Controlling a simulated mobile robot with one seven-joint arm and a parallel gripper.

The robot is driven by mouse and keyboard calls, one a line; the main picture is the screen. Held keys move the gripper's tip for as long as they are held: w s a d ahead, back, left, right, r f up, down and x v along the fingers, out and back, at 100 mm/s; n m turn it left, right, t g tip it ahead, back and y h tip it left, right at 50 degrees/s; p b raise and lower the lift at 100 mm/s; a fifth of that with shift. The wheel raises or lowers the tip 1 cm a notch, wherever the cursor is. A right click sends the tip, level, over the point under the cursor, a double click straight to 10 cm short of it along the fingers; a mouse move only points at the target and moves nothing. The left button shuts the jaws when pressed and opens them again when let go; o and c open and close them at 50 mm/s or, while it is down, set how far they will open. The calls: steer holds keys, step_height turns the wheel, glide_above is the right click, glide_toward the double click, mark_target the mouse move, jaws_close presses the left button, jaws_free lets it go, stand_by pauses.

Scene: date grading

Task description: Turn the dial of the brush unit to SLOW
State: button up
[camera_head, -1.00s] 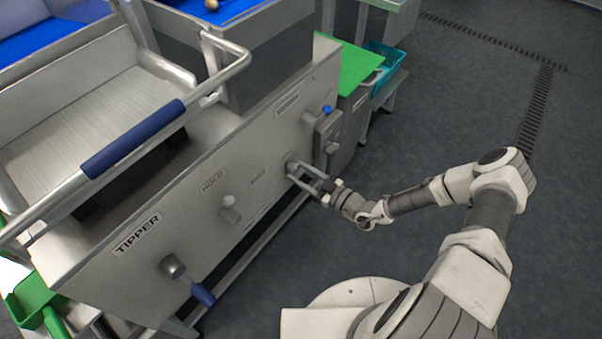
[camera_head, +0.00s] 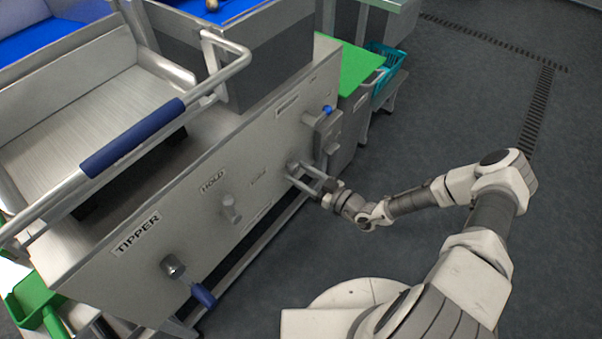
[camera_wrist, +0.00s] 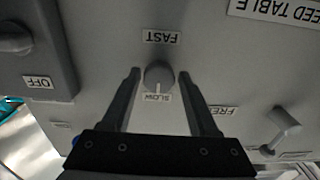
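The dial (camera_wrist: 158,74) is a round grey knob on the sloping metal panel, between the labels FAST (camera_wrist: 161,37) and SLOW (camera_wrist: 156,98). The wrist view shows the lettering upside down. The white mark on the dial points at SLOW. My gripper (camera_wrist: 158,76) is open, with one finger on each side of the dial and a small gap visible at both sides. In the head view the dial (camera_head: 292,167) is small and partly hidden by my gripper (camera_head: 298,173).
An OFF switch box (camera_wrist: 35,45) and a small lever (camera_wrist: 283,130) by the FREE label flank the dial. In the head view, the blue-handled TIPPER lever (camera_head: 203,295) and HOLD knob (camera_head: 231,209) are further left. Open floor lies to the right.

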steer(key=shift+o, duration=1.1)
steer(key=shift+d, duration=0.1)
steer(key=p+v, duration=0.3)
steer(key=v, duration=1.4)
steer(key=shift+s, duration=0.1)
